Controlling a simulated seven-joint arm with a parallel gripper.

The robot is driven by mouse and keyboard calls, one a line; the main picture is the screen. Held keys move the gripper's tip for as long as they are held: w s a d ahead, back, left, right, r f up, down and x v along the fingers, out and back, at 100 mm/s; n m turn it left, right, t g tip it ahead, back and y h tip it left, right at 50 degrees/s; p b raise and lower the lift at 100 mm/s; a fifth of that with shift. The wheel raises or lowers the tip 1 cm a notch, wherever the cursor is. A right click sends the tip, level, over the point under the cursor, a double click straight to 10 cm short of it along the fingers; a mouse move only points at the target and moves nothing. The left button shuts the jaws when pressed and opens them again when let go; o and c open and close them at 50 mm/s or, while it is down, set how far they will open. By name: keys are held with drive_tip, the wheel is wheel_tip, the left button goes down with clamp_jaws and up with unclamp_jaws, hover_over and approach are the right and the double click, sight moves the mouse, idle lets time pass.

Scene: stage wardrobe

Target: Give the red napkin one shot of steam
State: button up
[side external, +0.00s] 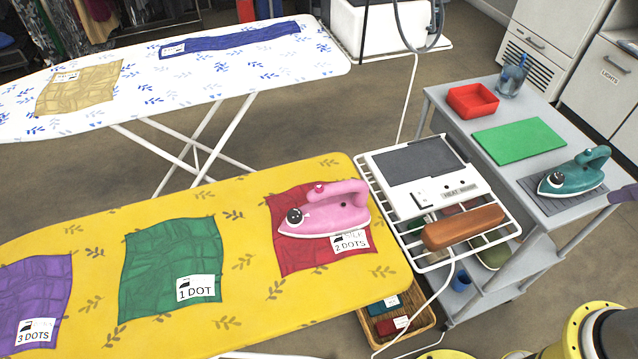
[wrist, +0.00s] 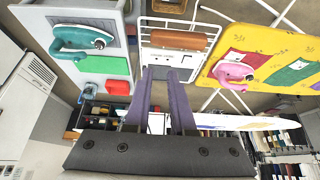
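The red napkin (side external: 291,258) lies on the right end of the yellow ironing board (side external: 262,227), with a white "2 DOTS" tag (side external: 350,241). A pink iron (side external: 328,211) sits on it, sole down, and hides part of it. The pink iron also shows in the wrist view (wrist: 233,73). My gripper (wrist: 160,76) is open and empty in the wrist view, its two purple fingers apart. Only a bit of purple finger shows at the right edge of the side view, far from the red napkin.
Green (side external: 170,268) and purple (side external: 32,296) napkins lie left on the yellow board. A white wire rack (side external: 392,214) with a heat guard and brown block stands at its right end. A grey cart (side external: 566,204) holds a teal iron (side external: 573,174), green mat (side external: 519,140) and red tray (side external: 472,100).

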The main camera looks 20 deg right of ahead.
clamp_jaws()
idle(1.4)
